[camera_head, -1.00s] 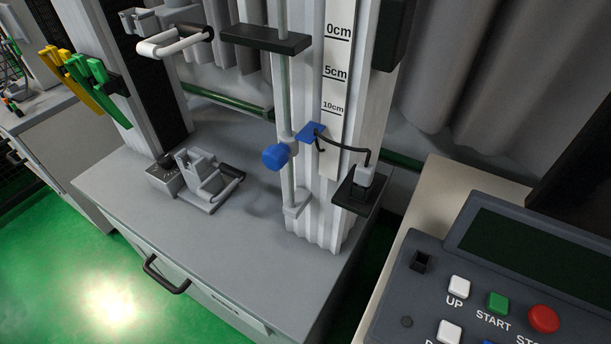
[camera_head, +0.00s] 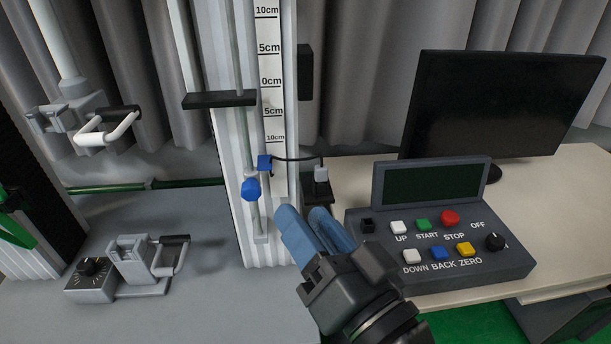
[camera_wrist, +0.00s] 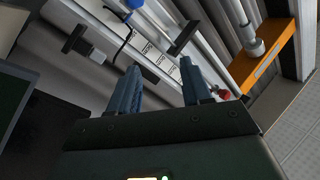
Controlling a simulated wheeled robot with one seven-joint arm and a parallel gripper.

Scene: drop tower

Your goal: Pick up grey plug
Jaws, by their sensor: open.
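The grey plug (camera_head: 321,174) sits upright in a black holder (camera_head: 318,194) at the right side of the white column. A thin black cable runs from it to a blue clip (camera_head: 264,163) on the column. My gripper (camera_head: 301,211) has two blue fingers. It is open and empty, and in the head view its tips appear just below the black holder, apart from the plug. In the wrist view the open fingers (camera_wrist: 160,66) point toward the column, and the plug (camera_wrist: 97,57) appears small at upper left, outside the gap between them.
A control panel (camera_head: 435,262) with several coloured buttons stands close right of my gripper. A black monitor (camera_head: 497,105) is behind it. A blue knob (camera_head: 251,189) sticks out from the column. A grey clamp fixture (camera_head: 138,258) lies on the bench at left.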

